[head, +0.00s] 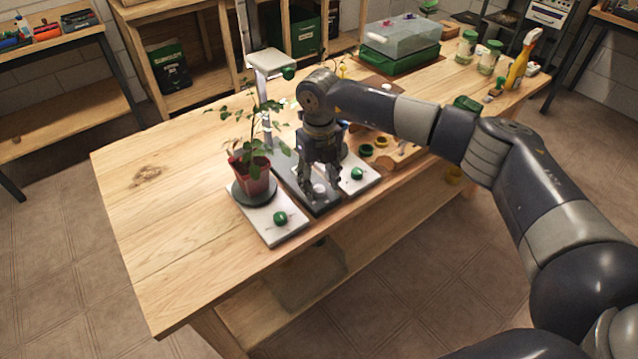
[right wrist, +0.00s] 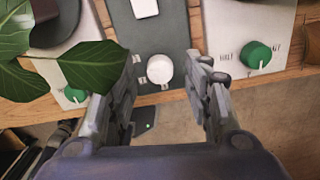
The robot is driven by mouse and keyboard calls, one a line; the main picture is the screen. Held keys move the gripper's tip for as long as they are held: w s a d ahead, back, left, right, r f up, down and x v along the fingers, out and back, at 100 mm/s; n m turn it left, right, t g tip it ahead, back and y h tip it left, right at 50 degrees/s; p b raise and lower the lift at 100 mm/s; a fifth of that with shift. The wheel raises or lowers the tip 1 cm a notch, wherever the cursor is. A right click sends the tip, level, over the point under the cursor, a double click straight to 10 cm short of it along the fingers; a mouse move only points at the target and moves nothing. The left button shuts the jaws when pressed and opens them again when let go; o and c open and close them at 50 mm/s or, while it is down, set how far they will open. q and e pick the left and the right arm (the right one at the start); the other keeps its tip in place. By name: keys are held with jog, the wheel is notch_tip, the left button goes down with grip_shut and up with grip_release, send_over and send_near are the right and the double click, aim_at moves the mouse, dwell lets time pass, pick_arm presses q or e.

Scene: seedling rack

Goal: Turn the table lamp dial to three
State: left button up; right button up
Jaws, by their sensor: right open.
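A dark grey base plate (head: 323,207) lies near the table's front edge, between two pale plates. A white round dial (head: 319,190) sits at its front end. In the right wrist view the white dial (right wrist: 159,69) has small marks at its left, too small to read. My right gripper (head: 320,184) points down over this base. Its fingers (right wrist: 165,76) are open, one to each side of the dial, with visible gaps. A white lamp-like head (head: 271,62) on a pale post stands behind; my arm hides how it joins the base. My left gripper is out of view.
A potted plant (head: 250,180) stands on the left pale plate (head: 283,234), its leaves close to my right gripper. Green knobs sit on the left plate (head: 280,218) and right plate (head: 357,174). The table's left part is clear.

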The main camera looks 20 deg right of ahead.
aim_at(319, 187)
notch_tip(319, 187, up, 6)
jog(key=shift+r, duration=0.1)
dwell(0.5)
